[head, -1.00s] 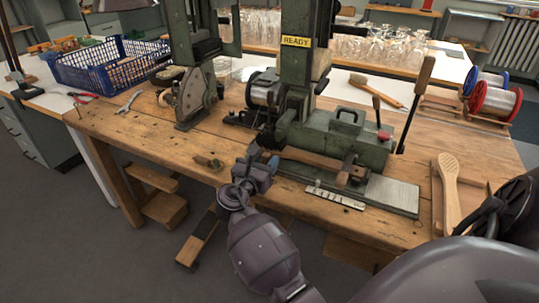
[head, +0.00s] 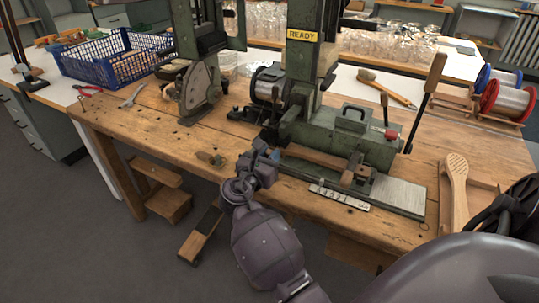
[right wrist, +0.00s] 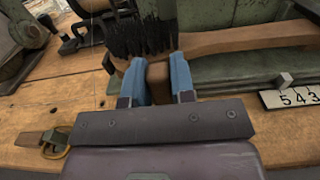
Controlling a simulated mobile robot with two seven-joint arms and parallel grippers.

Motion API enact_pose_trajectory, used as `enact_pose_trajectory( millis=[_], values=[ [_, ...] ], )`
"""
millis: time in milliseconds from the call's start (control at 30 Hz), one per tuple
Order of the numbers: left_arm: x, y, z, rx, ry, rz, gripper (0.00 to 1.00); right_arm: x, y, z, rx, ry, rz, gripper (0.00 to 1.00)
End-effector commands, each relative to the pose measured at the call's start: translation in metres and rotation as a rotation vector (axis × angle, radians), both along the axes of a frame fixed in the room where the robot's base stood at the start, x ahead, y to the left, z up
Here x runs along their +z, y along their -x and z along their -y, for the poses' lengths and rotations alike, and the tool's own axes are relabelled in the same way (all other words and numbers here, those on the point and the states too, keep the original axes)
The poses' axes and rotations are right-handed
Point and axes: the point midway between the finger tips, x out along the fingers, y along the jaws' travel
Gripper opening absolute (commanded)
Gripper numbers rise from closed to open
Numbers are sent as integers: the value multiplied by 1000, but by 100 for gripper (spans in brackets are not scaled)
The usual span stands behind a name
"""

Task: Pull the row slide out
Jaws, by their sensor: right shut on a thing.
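A green tufting machine (head: 350,135) stands on the wooden bench. A dark-bristled brush with a long wooden handle (head: 322,157) lies in it; in the right wrist view its bristles (right wrist: 140,38) show just beyond my fingers. Along the machine's front runs a white number scale (head: 340,197), with a small metal pointer (right wrist: 285,80) above it in the right wrist view. My right gripper (head: 268,152) is at the left end of this front rail, its blue fingers close together on the row slide's end. My left gripper is not in view.
A small brass-and-wood piece (head: 211,158) lies on the bench left of my gripper. A wooden brush body (head: 456,185) lies at the right. Wire spools (head: 508,98) and a blue crate (head: 112,57) stand farther back. The bench's front left is mostly clear.

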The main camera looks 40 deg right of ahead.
Motion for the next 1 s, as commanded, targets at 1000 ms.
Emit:
enact_pose_trajectory(
  millis=[1000],
  values=[
    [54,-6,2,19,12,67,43,7,90,39,-3,3,5,0]
  ],
)
